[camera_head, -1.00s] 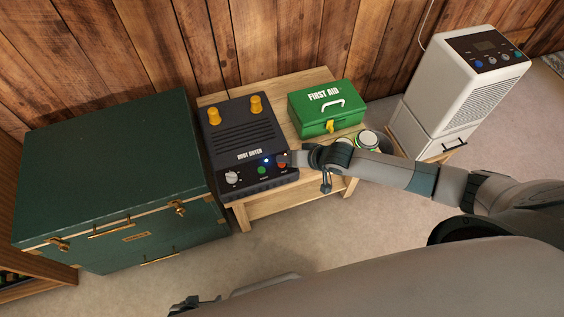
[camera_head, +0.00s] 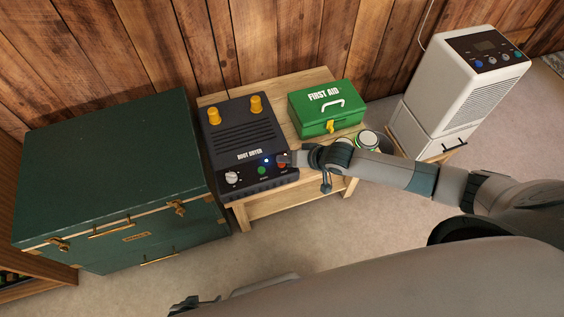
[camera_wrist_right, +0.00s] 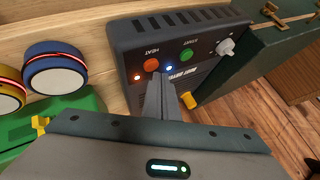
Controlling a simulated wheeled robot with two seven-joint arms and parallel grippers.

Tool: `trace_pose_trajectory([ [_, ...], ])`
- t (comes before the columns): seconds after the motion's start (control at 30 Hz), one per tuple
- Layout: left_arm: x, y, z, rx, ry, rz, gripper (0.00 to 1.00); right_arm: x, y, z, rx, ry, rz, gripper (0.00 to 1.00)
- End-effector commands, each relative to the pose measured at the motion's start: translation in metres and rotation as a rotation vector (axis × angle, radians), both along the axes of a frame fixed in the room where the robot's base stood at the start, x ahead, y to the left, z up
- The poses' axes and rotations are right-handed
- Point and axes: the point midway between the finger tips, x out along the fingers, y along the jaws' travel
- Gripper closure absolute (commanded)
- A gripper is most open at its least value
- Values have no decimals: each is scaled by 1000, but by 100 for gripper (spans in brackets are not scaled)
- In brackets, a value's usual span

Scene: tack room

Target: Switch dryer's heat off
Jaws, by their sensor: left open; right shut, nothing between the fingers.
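The black boot dryer (camera_head: 243,138) stands on a wooden table, with two yellow posts on top. Its front panel has a white knob (camera_wrist_right: 226,47), a green START button (camera_wrist_right: 186,55) and an orange-red HEAT button (camera_wrist_right: 151,64). A small red light (camera_wrist_right: 137,77) by HEAT and a blue light (camera_wrist_right: 169,68) are lit. My right gripper (camera_head: 288,158) is shut and empty, its tips right at the HEAT button; I cannot tell whether they press it. In the wrist view its fingers (camera_wrist_right: 155,80) cover part of the panel. My left gripper (camera_head: 184,304) is open at the bottom edge, far from the dryer.
A green first aid box (camera_head: 326,108) sits to the right of the dryer, with round tins (camera_head: 367,139) in front of it, close to my right arm. A green trunk (camera_head: 112,170) stands at left. A white appliance (camera_head: 455,85) stands at right. Floor in front is clear.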

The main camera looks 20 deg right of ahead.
Motion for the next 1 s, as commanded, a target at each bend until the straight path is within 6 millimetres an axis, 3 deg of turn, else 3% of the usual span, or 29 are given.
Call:
trace_pose_trajectory([
  [1.0,0,0,0,0,0,0,24,0,0,-9,0,0,0,100],
])
